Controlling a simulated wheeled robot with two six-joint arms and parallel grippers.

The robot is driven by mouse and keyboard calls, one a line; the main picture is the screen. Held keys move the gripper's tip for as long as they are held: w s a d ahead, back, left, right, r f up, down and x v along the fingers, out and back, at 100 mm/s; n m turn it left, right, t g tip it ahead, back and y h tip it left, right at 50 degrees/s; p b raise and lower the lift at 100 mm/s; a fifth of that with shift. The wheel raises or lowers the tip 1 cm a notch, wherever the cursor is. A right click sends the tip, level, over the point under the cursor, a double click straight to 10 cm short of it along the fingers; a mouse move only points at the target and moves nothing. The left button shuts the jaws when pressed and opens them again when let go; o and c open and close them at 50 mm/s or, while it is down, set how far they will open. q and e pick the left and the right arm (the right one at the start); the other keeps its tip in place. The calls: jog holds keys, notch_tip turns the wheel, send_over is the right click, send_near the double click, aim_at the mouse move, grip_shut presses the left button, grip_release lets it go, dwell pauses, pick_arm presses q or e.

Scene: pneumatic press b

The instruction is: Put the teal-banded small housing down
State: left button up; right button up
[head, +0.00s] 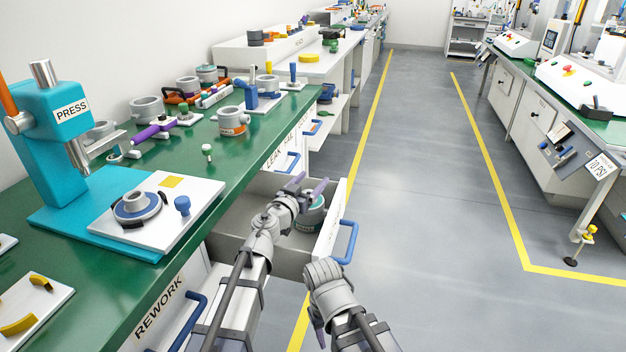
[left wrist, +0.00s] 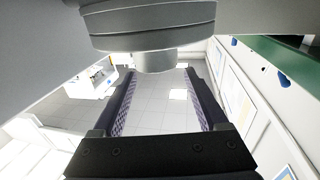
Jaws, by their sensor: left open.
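The teal-banded small housing (head: 311,214) stands in the open drawer (head: 281,265) under the green bench, partly hidden by my left gripper. My left gripper (head: 309,187) is open just above and beside it, with nothing seen between its fingers. The left wrist view also shows the open fingers (left wrist: 160,100) with an empty gap. A large grey round part (left wrist: 150,25) fills the top of that view; I cannot tell whether it is the housing. My right gripper (head: 318,325) is low in front of the drawer, mostly hidden by its own arm.
A teal press (head: 60,130) stands on the green bench (head: 120,285) at left. An orange-banded housing (head: 232,121) and other parts stand farther along it. The drawer's blue handle (head: 347,243) juts into the aisle. The grey floor (head: 425,180) at right is clear.

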pick_arm(q)
jog(key=v, duration=0.6)
jog(key=shift+s+a, duration=0.1)
jog(key=shift+s, duration=0.05)
dwell(0.9)
